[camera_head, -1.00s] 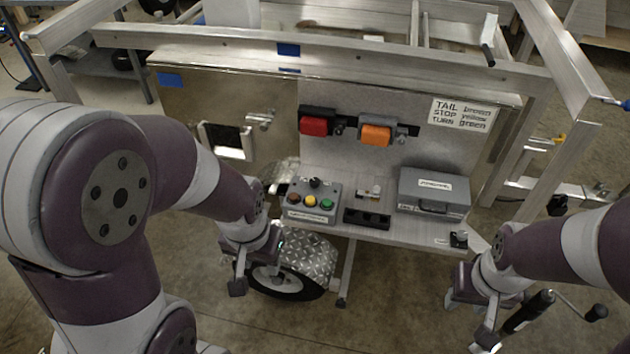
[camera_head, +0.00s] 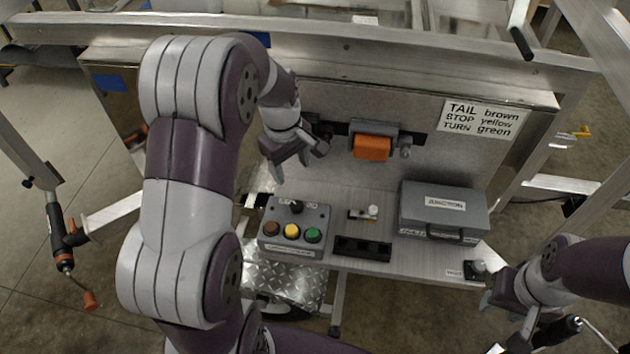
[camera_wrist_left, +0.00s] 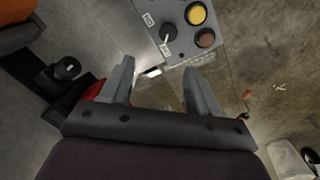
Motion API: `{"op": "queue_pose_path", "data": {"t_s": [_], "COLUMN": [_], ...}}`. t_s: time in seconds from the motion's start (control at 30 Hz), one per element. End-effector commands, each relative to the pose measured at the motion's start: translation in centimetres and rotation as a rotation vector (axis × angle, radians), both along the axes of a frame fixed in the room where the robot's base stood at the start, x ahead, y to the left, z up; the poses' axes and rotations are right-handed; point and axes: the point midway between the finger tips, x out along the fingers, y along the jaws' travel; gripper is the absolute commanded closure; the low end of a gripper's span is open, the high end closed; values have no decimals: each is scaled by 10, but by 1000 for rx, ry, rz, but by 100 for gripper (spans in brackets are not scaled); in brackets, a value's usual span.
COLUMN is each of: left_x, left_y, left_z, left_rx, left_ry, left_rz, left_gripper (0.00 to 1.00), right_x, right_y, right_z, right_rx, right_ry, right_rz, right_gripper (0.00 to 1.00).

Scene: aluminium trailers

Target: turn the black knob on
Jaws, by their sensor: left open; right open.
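The black knob (camera_head: 296,206) stands on top of a grey control box (camera_head: 268,246), behind a row of brown, yellow and green buttons. In the left wrist view the knob (camera_wrist_left: 169,32) shows with its pointer, beyond the fingertips, between two small labels. My left gripper (camera_head: 298,162) is open and empty, above and behind the box, in front of the upright panel. It also shows in the left wrist view (camera_wrist_left: 160,70), apart from the knob. My right gripper (camera_head: 490,325) is open at the lower right, away from the box.
An orange light (camera_head: 371,148) is on the panel; the red light beside it is hidden by my left gripper. A grey junction case (camera_head: 443,207), a black socket block (camera_head: 362,248) and another small dark knob (camera_head: 475,268) are on the shelf. A metal rail (camera_head: 350,50) runs above.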

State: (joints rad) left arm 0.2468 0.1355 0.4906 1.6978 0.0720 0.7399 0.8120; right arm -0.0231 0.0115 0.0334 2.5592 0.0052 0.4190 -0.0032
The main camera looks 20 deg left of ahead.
Motion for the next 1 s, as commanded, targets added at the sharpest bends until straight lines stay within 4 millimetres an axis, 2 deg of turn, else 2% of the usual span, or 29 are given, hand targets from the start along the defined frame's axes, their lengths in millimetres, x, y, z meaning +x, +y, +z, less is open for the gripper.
{"op": "queue_pose_path", "data": {"t_s": [0.17, 0.27, 0.5, 0.63, 0.8, 1.0], "left_x": [-3, -3, 1, 3, 4, 4], "left_y": [-2, -3, -5, -5, -6, -6], "left_z": [-9, -29, -91, -114, -126, -127], "left_rx": [-10, -10, -9, -10, -9, -8], "left_ry": [18, 19, 19, 18, 15, 14], "left_rz": [71, 72, 69, 69, 69, 68], "left_gripper": [39, 39, 39, 39, 39, 39], "right_x": [0, -1, 0, 0, 0, 0], "right_y": [0, 0, 0, 0, 0, 0], "right_z": [-1, -2, -7, -8, -9, -9], "right_rx": [0, 0, 0, 0, 0, 0], "right_ry": [0, 0, 0, 0, 0, 0], "right_rz": [0, 0, 0, 0, 0, 0], "right_gripper": [57, 57, 57, 57, 57, 57]}}
